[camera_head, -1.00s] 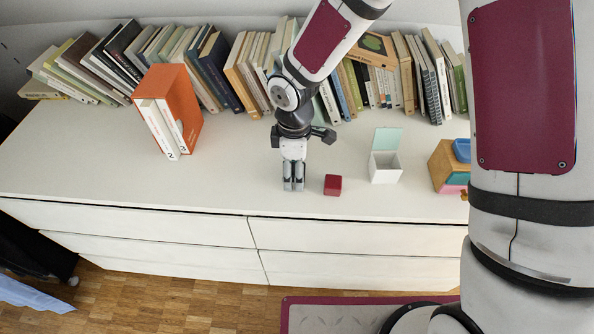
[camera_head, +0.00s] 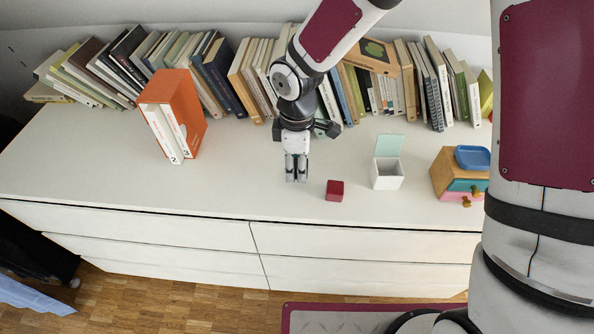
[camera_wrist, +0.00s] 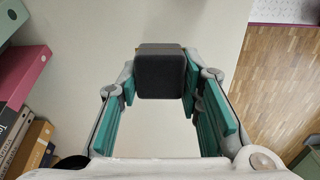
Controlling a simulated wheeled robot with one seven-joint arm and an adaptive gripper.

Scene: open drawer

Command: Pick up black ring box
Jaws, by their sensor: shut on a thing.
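The black ring box (camera_wrist: 160,76) is a small dark block with rounded corners, seen in the wrist view. It sits between the teal finger pads of my gripper (camera_wrist: 158,88), which is shut on it. In the head view my gripper (camera_head: 296,178) points down at the white dresser top, left of a small red box. The black box cannot be made out there, hidden by the fingers. The exact gap between the box and the dresser top is hard to tell.
The red box (camera_head: 335,190) is close on the right. An open white box with a mint lid (camera_head: 387,172), a small wooden drawer unit (camera_head: 446,174) and a blue tray (camera_head: 472,157) lie farther right. Orange book holder (camera_head: 187,105) stands left; books line the wall.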

